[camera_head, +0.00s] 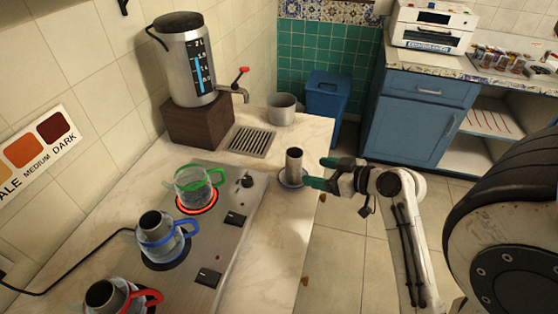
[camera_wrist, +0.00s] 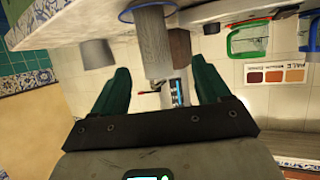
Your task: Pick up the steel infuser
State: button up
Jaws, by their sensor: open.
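The steel infuser (camera_head: 294,164) is an upright cylinder on a small saucer (camera_head: 281,179) near the counter's right edge. My gripper (camera_head: 322,173) is open, with its green fingers just right of the infuser and pointing at it. The wrist view, which is upside down, shows the infuser (camera_wrist: 153,42) ahead of the gap between my open fingers (camera_wrist: 162,73), with the blue-rimmed saucer (camera_wrist: 124,14) at its end. Nothing is held. The glass pot with the green handle (camera_head: 216,178) sits on a glowing red burner and shows no steel cylinder inside.
Pots with blue (camera_head: 168,240) and red (camera_head: 146,298) handles hold steel cylinders. A steel cup (camera_head: 282,108) and a drain grate (camera_head: 250,140) lie beyond the infuser. A steel urn (camera_head: 188,70) stands on a wooden block. Open floor lies right of the counter.

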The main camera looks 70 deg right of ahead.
aim_at(299, 165)
jog(key=x, duration=0.5)
jog(key=shift+w+d+r+p, duration=0.2)
jog(key=shift+w+p, duration=0.05)
jog(key=shift+p, duration=0.1)
jog(key=shift+d+p+x, duration=0.1)
jog(key=shift+p+x, duration=0.3)
jog(key=shift+x, duration=1.15)
jog(key=shift+d+p+x, duration=0.15)
jog(key=shift+p+x, duration=0.25)
jog(key=shift+x, duration=1.1)
jog(key=shift+s+f, duration=0.1)
jog(key=shift+s, duration=0.05)
jog(key=c, duration=1)
jog(key=shift+c, duration=0.2)
